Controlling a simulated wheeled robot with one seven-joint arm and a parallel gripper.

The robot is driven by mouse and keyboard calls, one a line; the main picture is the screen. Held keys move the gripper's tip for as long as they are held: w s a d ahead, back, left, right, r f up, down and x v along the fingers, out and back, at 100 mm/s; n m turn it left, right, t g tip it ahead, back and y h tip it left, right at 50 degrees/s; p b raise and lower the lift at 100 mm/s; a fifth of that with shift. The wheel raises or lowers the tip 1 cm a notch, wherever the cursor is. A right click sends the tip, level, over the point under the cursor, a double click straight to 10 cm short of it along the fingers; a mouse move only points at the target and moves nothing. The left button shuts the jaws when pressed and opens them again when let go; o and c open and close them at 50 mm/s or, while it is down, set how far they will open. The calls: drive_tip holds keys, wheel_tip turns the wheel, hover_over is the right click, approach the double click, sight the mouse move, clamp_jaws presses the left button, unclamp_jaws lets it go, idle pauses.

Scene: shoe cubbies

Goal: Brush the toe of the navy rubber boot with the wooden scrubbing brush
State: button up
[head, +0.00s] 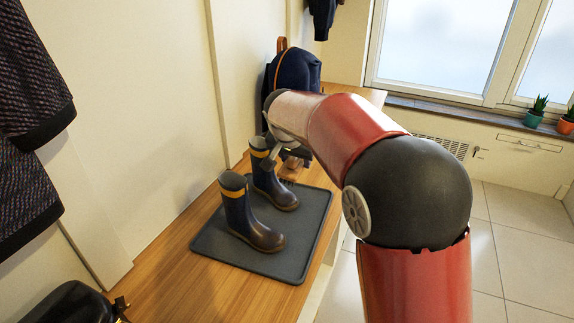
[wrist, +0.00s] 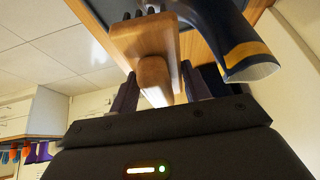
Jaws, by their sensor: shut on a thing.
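A pair of navy rubber boots with yellow bands stands upright on a dark grey mat (head: 212,238). The nearer boot (head: 245,220) is in full view. The farther boot (head: 270,182) stands behind it, next to my gripper (head: 290,157). My gripper (wrist: 160,92) is shut on the wooden scrubbing brush (wrist: 152,70), which shows between the fingers with dark bristles at its far end. In the head view the brush (head: 291,172) is small and partly hidden by my arm. One boot (wrist: 222,32) is close beside the brush in the wrist view. I cannot tell whether the bristles touch it.
The mat lies on a wooden bench (head: 165,285) along the wall. A navy backpack (head: 295,70) stands behind my gripper. A black bag (head: 75,302) is at the near left, under a hanging coat (head: 30,110). Open tiled floor (head: 510,240) lies to the right.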

drive_tip(key=shift+m+h, duration=0.3)
drive_tip(key=shift+h, duration=0.1)
drive_tip(key=shift+w+a+f+b, duration=0.1)
drive_tip(key=shift+a+f+b, duration=0.2)
drive_tip(key=shift+f, duration=0.6)
drive_tip(key=shift+s+a+f+b, duration=0.1)
drive_tip(key=shift+f+b, duration=0.3)
drive_tip(key=shift+f, duration=0.55)
drive_tip(key=shift+w+a+f+b, duration=0.15)
drive_tip(key=shift+f+b, duration=0.2)
drive_tip(key=shift+f, duration=0.55)
drive_tip(key=shift+f+b, duration=0.65)
drive_tip(key=shift+f, duration=0.25)
drive_tip(key=shift+r, duration=0.1)
